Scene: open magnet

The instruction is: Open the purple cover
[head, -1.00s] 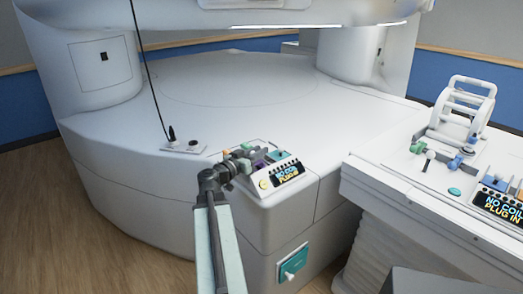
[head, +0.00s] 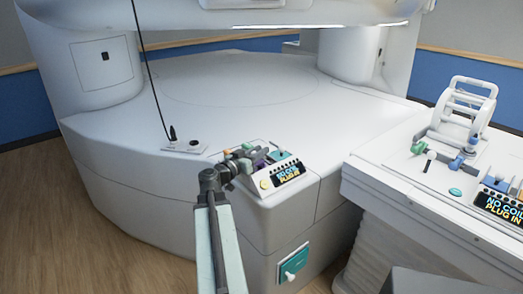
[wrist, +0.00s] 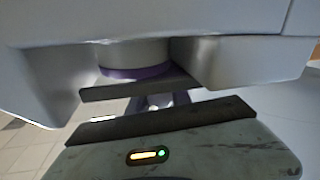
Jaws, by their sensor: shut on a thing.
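The purple cover (head: 260,162) is on the front corner of the white magnet base, beside a small control panel. It shows only as a small dark purple patch, partly hidden behind my gripper (head: 248,158). In the wrist view, a purple piece (wrist: 154,103) shows between the two dark jaws of my gripper (wrist: 150,105), and a purple band (wrist: 136,72) lies just beyond the far jaw, under a grey round part. My gripper is shut on the purple cover. How far the cover is raised cannot be told.
A patient table (head: 395,180) with a white frame (head: 466,110) stands at the right. A thin black rod (head: 149,70) rises at the left.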

